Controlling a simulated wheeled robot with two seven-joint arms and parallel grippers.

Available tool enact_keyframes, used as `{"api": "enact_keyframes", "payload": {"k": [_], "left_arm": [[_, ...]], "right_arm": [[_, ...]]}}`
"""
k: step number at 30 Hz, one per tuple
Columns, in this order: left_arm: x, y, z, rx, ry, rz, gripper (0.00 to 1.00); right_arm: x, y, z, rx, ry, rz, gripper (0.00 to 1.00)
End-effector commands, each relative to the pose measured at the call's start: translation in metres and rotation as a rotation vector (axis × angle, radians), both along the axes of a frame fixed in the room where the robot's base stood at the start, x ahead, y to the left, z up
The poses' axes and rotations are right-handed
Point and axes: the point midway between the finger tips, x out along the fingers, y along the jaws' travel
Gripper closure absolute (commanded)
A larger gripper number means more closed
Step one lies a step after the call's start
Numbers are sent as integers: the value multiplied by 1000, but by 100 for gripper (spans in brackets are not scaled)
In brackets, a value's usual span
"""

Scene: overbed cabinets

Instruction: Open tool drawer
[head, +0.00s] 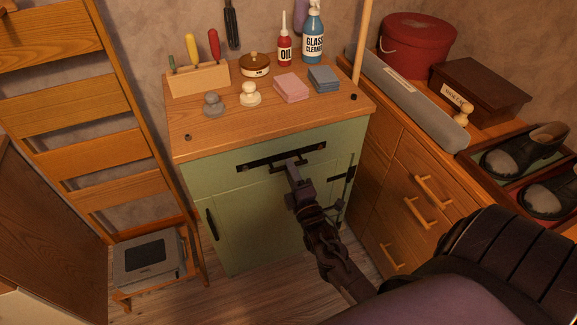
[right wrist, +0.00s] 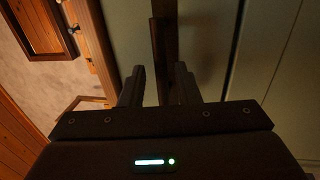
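The tool drawer (head: 222,175) is the green front just under the wooden top of the cabinet, and it looks shut. Its long dark bar handle (head: 255,162) runs across the front. My right gripper (head: 289,164) is at the middle of this handle, reaching in from the lower right. In the right wrist view the dark bar (right wrist: 160,45) runs between the two fingers (right wrist: 159,84), which stand apart with a gap on each side. Whether a finger touches the bar cannot be told. My left gripper is not in view.
A green door (head: 245,225) with a dark handle lies below the drawer. Sponges (head: 291,88), bottles (head: 285,50) and a tool rack (head: 199,78) stand on the cabinet top. A wooden ladder (head: 85,110) stands left; a wooden drawer chest (head: 410,190) stands close on the right.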

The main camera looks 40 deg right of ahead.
Motion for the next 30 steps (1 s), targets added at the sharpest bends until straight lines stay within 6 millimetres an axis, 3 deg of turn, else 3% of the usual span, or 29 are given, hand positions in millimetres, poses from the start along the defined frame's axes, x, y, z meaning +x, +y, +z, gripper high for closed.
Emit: {"api": "enact_keyframes", "payload": {"k": [6, 14, 21, 30], "left_arm": [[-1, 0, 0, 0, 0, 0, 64], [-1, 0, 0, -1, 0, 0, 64], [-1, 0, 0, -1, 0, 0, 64], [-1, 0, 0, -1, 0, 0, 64]], "right_arm": [[19, -4, 3, 1, 1, 0, 71], [21, -5, 3, 2, 2, 1, 71], [20, -5, 3, 2, 2, 1, 99], [20, -4, 3, 2, 3, 1, 100]]}}
